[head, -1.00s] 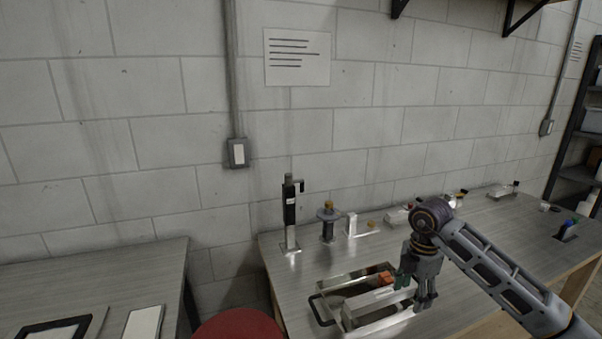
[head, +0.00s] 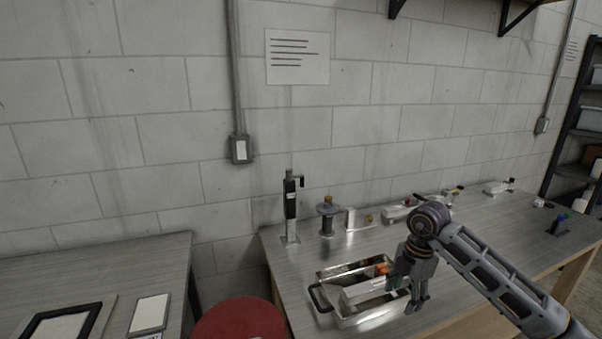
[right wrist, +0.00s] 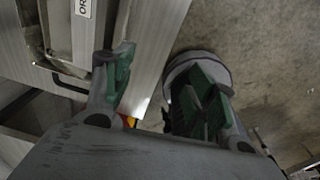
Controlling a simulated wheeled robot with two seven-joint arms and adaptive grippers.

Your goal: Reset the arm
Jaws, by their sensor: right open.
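My right arm comes in from the right in the head view. Its gripper (head: 408,292) hangs fingers-down at the right side of a metal tray (head: 322,297) on the workbench. In the right wrist view the two green-padded fingers (right wrist: 160,95) stand apart with nothing between them. Whether the gripper touches the tray cannot be told. The tray has a black handle at its left and holds a long pale metal block (head: 362,291) and an orange piece (head: 382,268). My left gripper is not in view.
A black and silver upright tool (head: 290,212), a spool-like stand (head: 327,215) and a metal bracket (head: 352,219) stand along the bench's back. A red round stool (head: 240,322) is in front. A second table (head: 100,275) is at left. The bench's middle right is clear.

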